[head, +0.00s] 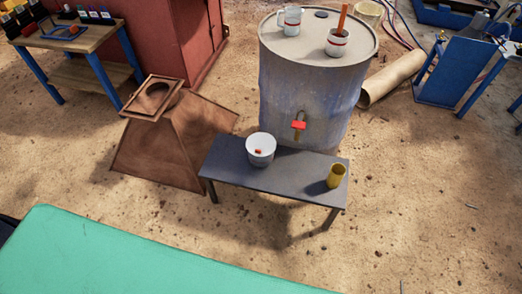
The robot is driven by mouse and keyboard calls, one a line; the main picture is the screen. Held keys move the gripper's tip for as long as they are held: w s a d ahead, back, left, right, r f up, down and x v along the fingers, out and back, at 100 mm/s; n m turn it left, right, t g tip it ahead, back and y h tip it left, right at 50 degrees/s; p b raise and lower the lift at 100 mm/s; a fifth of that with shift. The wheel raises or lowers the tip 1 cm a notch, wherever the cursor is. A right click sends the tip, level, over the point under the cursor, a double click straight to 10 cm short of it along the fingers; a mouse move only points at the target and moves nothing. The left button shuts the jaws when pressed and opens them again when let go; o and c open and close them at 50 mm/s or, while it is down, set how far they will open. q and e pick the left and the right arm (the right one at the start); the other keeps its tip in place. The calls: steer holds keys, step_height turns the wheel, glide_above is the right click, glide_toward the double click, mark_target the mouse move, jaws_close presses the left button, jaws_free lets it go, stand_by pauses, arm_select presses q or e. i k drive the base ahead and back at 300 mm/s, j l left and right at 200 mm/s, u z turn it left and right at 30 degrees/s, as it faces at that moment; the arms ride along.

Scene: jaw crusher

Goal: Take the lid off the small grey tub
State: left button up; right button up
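A small pale grey-white round tub (261,157) stands upright on the left half of a low dark grey table (296,178) in the head view. A small red mark shows near its front rim. I cannot tell from this view whether a lid lies on it or I am looking into its open top. Neither of my grippers is in view, and nothing is touching the tub.
A yellow cup (336,176) stands at the table's right end. A large grey drum (312,85) with a red-tagged padlock (298,125) stands right behind the table, with mugs on top. A rusty hopper (172,145) is on the left. Sandy ground lies open to the right.

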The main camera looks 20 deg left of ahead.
mark_target(259, 145)
steer(key=i+j+z, duration=0.1)
steer(key=j+z, duration=0.2)
steer(key=z, duration=0.2)
steer(key=i+j+z, duration=0.1)
steer(key=j+z, duration=0.25)
steer(key=z, duration=0.15)
steer(key=j+z, duration=0.3)
steer(key=z, duration=0.2)
